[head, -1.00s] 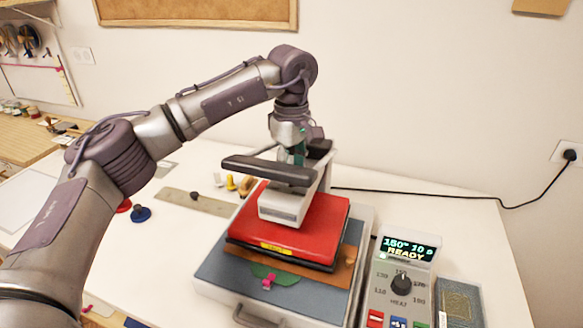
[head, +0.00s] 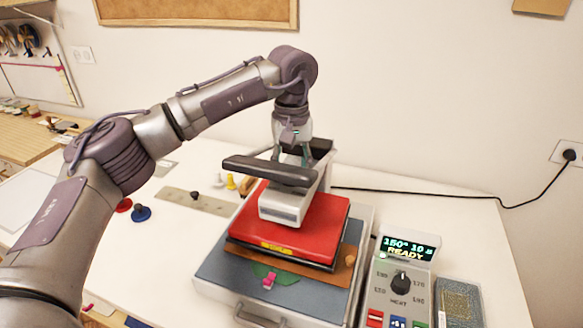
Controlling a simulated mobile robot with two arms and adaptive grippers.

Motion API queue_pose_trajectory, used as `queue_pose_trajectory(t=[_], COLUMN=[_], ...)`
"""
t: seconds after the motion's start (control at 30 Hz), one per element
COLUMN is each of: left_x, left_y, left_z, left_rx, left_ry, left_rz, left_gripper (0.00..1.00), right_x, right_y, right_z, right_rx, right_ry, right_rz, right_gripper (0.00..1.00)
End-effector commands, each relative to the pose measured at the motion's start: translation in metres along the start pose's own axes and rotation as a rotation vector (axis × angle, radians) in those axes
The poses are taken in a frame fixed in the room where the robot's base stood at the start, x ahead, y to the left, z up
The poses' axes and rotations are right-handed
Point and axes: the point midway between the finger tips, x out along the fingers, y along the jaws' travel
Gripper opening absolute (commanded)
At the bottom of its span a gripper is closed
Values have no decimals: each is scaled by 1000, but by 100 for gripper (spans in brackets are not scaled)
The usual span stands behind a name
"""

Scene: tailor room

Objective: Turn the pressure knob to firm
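The heat press has a red upper plate (head: 300,228) and a dark handle bar (head: 270,171) across its front. My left gripper (head: 291,154) points down behind the handle bar, at the top rear of the press. Its fingertips are hidden by the bar, so I cannot tell whether they are open or closed on something. No pressure knob can be made out; that spot is covered by the gripper and handle. My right gripper is not in view.
A control box with a black heat dial (head: 400,282) and a lit display (head: 408,249) reading READY stands right of the press. A patterned dark pad (head: 459,303) lies beside it. A ruler (head: 200,202) and small coloured pieces lie left. A cable runs to the wall socket.

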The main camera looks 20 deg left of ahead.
Motion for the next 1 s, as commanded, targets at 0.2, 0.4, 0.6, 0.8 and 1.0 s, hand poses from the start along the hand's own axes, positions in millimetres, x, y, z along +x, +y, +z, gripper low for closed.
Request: queue_pose_trajectory(t=[0.2,0.4,0.6,0.8,1.0], left_x=[-4,-4,-4,-2,-2], left_y=[0,0,0,0,0], left_z=[-2,-2,-2,-1,0], left_rx=[24,27,26,26,26], left_ry=[7,7,7,4,2], left_rz=[7,7,7,3,2], left_gripper=[12,12,55,72,72], right_x=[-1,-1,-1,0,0], right_y=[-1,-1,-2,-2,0], right_z=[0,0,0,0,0], right_rx=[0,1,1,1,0], right_ry=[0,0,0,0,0], right_rz=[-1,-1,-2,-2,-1], right_gripper=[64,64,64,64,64])
